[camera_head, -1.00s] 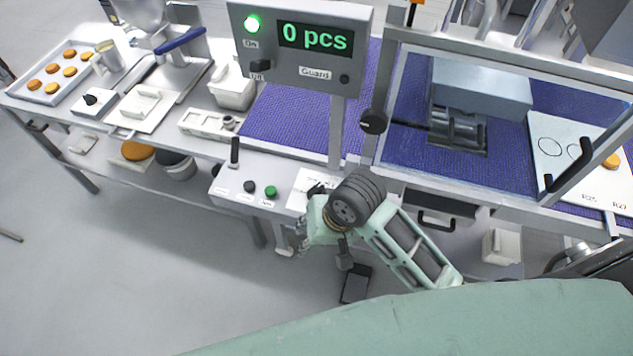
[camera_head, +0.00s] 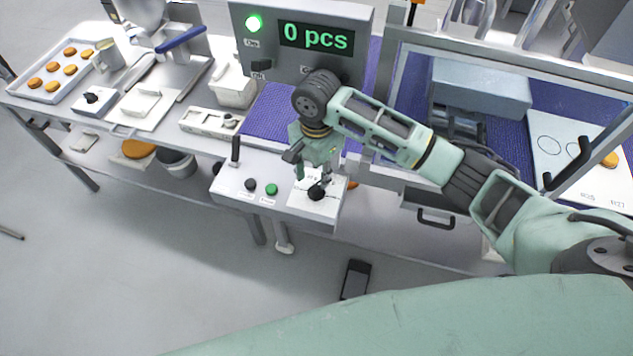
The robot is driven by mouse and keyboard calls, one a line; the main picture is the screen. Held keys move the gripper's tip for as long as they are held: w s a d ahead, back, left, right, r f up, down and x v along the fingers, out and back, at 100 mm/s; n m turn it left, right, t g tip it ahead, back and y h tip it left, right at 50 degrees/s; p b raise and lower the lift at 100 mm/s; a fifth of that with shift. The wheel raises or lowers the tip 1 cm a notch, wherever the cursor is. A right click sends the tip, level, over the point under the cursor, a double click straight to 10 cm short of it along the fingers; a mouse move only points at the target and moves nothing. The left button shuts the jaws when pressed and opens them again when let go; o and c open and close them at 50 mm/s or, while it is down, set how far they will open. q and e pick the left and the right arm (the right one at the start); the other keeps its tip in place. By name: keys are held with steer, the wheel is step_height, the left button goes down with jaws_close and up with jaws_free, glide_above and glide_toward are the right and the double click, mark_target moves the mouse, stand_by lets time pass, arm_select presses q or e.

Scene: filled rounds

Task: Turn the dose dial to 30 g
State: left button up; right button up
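A black dial knob (camera_head: 316,192) sits on a white scale plate (camera_head: 330,207) at the right end of the control box on the table front. I take it for the dose dial; its marks are too small to read and its setting cannot be told. My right gripper (camera_head: 314,177) points down just above the knob. Its fingers look spread apart with nothing between them, and I cannot see contact with the knob. The gripper hides part of the plate. My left gripper is not in view.
The control box also bears a black lever (camera_head: 235,150), a black button (camera_head: 251,184) and a green button (camera_head: 272,189). Above, a display panel (camera_head: 291,40) reads "0 pcs" beside a lit green lamp. A guard frame (camera_head: 490,62) stands to the right over the purple belt.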

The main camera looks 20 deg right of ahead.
mark_target(316, 186)
steer(key=shift+f+p, duration=0.45)
steer(key=shift+f, duration=2.25)
jaws_close()
